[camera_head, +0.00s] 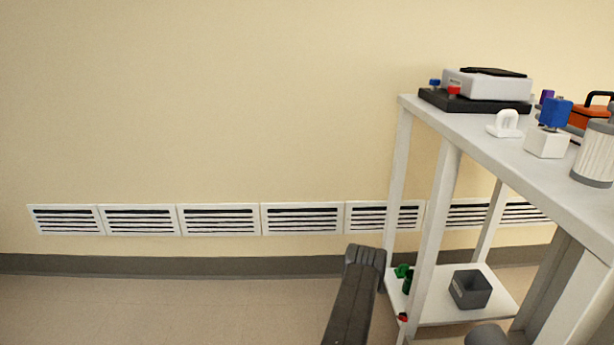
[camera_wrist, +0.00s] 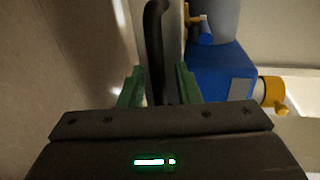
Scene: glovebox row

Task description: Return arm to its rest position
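My gripper (camera_wrist: 160,75) shows at the lower middle of the wrist view, with two green fingers standing apart. Nothing is clearly held between them. A dark, curved bar or hose (camera_wrist: 154,35) runs upward beyond and between the fingers; I cannot tell how far off it is. A blue body with a yellow knob (camera_wrist: 272,95) lies to the right of the fingers. In the head view, part of my dark arm (camera_head: 354,300) rises from the bottom edge, left of the shelf's lower tier. My gripper cannot be made out there.
A light grey rack (camera_head: 480,145) stands at the right. Its top bears a black-based instrument (camera_head: 487,84), a white block with a blue top (camera_head: 548,142) and a ribbed cylinder (camera_head: 597,152). The floor at left is clear.

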